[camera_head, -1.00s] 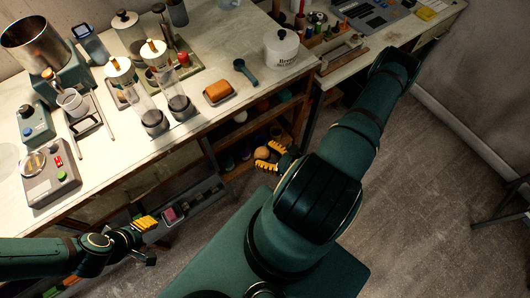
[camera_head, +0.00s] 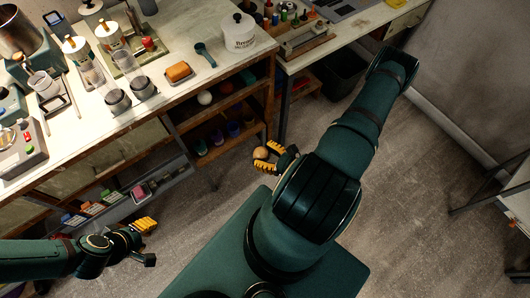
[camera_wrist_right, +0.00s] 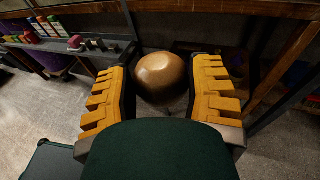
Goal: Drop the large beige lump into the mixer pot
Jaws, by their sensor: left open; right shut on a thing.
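The large beige lump (camera_head: 262,153) is a round brownish ball. My right gripper (camera_head: 267,154) is shut on it in front of the shelves, below the level of the worktop. In the right wrist view the lump (camera_wrist_right: 161,77) sits between the far ends of the yellow fingers (camera_wrist_right: 161,88). The metal mixer pot (camera_head: 17,30) stands on its green mixer at the far upper left of the worktop, cut by the picture's edge. My left gripper (camera_head: 151,243) is open and empty at the lower left, away from the bench.
Shelves with several balls and cups lie beneath. Floor (camera_head: 225,215) is free before the bench.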

